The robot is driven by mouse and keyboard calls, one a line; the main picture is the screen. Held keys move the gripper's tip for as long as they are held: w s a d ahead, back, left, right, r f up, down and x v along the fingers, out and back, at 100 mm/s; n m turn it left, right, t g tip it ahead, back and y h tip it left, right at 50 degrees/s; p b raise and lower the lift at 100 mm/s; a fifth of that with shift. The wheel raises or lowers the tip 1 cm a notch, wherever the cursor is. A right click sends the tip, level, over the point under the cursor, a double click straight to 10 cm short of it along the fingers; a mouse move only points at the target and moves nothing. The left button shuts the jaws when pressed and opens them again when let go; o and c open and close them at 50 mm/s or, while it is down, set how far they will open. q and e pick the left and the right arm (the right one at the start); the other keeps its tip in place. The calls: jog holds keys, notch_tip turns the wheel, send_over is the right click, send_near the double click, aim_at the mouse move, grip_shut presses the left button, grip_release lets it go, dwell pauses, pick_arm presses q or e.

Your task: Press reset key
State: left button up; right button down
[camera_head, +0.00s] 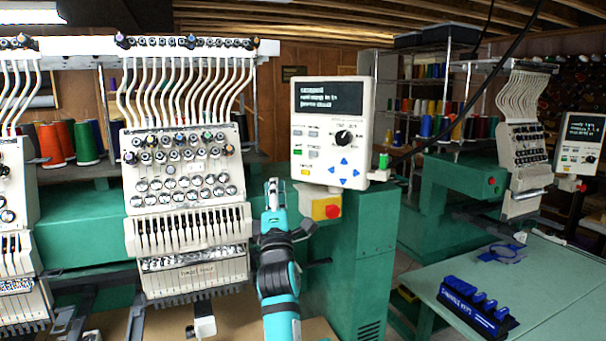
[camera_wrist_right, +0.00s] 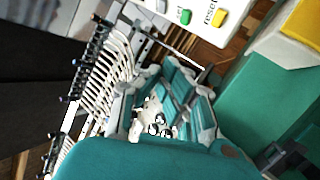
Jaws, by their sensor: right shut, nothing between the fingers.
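The reset key is a small yellow key (camera_head: 305,172) at the lower left of the beige control panel (camera_head: 350,115), below a green key (camera_head: 297,152). In the right wrist view the yellow key (camera_wrist_right: 219,18) shows at the top beside the printed word "reset", with the green key (camera_wrist_right: 185,17) to its left. My right gripper (camera_head: 272,184) is shut and empty, pointing up, left of and slightly below the yellow key in the head view. A gap shows between gripper and key in the picture. My left gripper is not in view.
A yellow box with a red button (camera_head: 327,208) sits below the panel. An embroidery head (camera_head: 185,170) with needles and threads stands close left of my right arm. A green cabinet (camera_head: 365,260) is to the right. A table (camera_head: 555,290) with a blue rack (camera_head: 475,305) stands further right.

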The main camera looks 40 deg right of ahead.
aim_at(305, 172)
jog(key=shift+w+d, duration=0.1)
jog(key=shift+d, duration=0.1)
jog(key=shift+w+d, duration=0.65)
jog(key=shift+d, duration=0.6)
jog(key=shift+w+d, duration=0.6)
jog(key=shift+d, duration=0.7)
jog(key=shift+w+d, duration=0.65)
jog(key=shift+d, duration=0.6)
jog(key=shift+d+b, duration=0.1)
jog(key=shift+b, duration=0.2)
jog(key=shift+w+d, duration=0.2)
jog(key=shift+d, duration=0.1)
jog(key=shift+w+d+b, duration=0.2)
jog(key=shift+d+b, duration=0.15)
jog(key=shift+b, duration=0.05)
jog(key=shift+a, duration=0.1)
jog(key=shift+s+a, duration=0.45)
jog(key=shift+a, duration=0.2)
